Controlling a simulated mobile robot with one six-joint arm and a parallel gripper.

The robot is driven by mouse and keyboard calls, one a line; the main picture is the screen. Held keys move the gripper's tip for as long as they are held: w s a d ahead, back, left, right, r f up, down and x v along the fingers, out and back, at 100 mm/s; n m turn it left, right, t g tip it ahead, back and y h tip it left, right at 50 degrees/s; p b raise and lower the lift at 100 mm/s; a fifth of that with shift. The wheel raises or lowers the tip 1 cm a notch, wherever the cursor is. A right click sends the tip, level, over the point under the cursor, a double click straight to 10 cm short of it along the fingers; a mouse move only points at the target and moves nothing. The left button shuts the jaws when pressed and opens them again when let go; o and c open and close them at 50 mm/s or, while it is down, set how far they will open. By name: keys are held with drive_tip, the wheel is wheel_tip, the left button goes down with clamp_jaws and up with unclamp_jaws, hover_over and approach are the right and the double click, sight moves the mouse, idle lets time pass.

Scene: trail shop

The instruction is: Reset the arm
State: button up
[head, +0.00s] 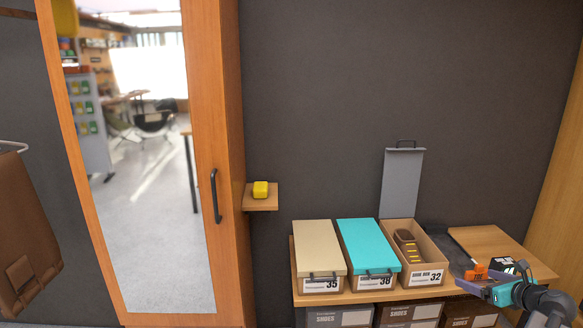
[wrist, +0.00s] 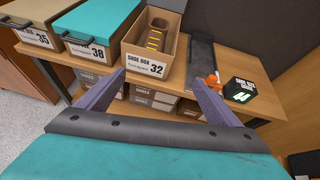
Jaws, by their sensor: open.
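My gripper (head: 478,284) is at the lower right of the head view, in front of the right part of the shelf. Its teal body and purple fingers show there. In the wrist view, my gripper's (wrist: 156,96) two purple fingers are spread wide, with nothing between them. The fingers point toward the shelf front, near open shoe box 32 (wrist: 156,70).
Shoe boxes 35 (head: 317,247) and 38 (head: 366,245) are lidded. Box 32 (head: 428,262) holds a brown item with yellow marks; a grey panel (head: 402,180) stands behind. A black box (wrist: 241,90) and an orange object (wrist: 212,78) sit right. A yellow item (head: 260,189) rests on a small ledge.

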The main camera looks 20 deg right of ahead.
drive_tip(key=w+a+f+n+g+y, duration=0.2)
drive_tip(key=w+a+f+n+y, duration=0.15)
drive_tip(key=w+a+f, duration=0.45)
drive_tip(key=w+a+f+n+g+y, duration=0.25)
drive_tip(key=a+f+n, duration=0.35)
drive_tip(key=a+f, duration=0.65)
drive_tip(key=w+a+f+n+g+y, duration=0.1)
drive_tip(key=w+a+f+n+g, duration=0.15)
drive_tip(key=a+f+n, duration=1)
drive_tip(key=s+a+f+n+g, duration=0.1)
drive_tip(key=s+a+f+g, duration=0.15)
drive_tip(key=a, duration=0.45)
drive_tip(key=s+a+f+n+g, duration=0.2)
drive_tip(key=s+a+f, duration=0.15)
drive_tip(key=a, duration=0.35)
drive_tip(key=s+a+f+n+g, duration=0.1)
drive_tip(key=s+a+f+g, duration=0.1)
drive_tip(key=s+a, duration=0.35)
drive_tip(key=s+a+f+n+g+h, duration=0.2)
drive_tip(key=s+a+f+n, duration=0.1)
drive_tip(key=s+a+n, duration=0.2)
drive_tip(key=s+a+f+n+g+h, duration=0.2)
drive_tip(key=s+a+f+n, duration=0.2)
drive_tip(key=s, duration=0.5)
drive_tip(key=a+n, duration=0.1)
drive_tip(key=n, duration=0.1)
drive_tip(key=shift+n+p, duration=0.3)
drive_tip(key=shift+n, duration=0.1)
drive_tip(key=shift+w, duration=0.1)
